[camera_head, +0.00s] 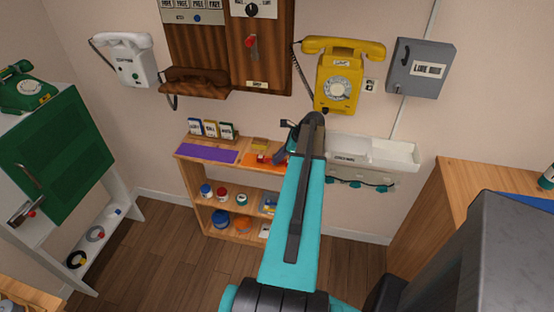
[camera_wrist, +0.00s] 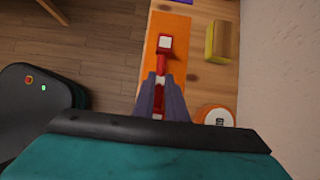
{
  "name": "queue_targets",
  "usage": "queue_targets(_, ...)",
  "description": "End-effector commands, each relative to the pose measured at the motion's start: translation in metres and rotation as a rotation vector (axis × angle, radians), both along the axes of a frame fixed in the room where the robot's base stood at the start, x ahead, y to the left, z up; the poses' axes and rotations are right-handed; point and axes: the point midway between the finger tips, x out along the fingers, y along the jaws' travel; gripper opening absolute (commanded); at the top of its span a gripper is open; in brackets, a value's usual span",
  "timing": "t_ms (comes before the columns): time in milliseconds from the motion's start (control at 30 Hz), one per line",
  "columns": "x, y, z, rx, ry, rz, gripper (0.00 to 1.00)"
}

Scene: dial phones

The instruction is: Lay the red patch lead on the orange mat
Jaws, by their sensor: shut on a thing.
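The red patch lead (camera_wrist: 162,64) shows in the wrist view as a red piece with a white-faced end, running back between my fingers. My gripper (camera_wrist: 163,85) is shut on it. The orange mat (camera_wrist: 150,70) lies below, and the lead's far end is over it in that view. I cannot tell whether the lead touches the mat. In the head view the orange mat (camera_head: 252,161) is on the shelf top, partly hidden by my gripper (camera_head: 279,157) and arm. A small part of the red lead (camera_head: 265,158) shows beside the gripper.
A purple mat (camera_head: 207,154) lies left of the orange mat on the wooden shelf unit. A yellow block (camera_wrist: 222,42) and a round orange-rimmed item (camera_wrist: 217,115) stand right of the mat, near the wall. A white tray (camera_head: 345,150) is at the right. Phones hang above.

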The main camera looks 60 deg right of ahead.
Motion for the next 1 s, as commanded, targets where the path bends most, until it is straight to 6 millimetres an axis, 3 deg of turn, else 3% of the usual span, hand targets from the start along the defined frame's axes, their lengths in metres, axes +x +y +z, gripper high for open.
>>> queue_targets(1000,0.0005,0.0003,-0.0092,-0.001,0.0,0.001,0.0)
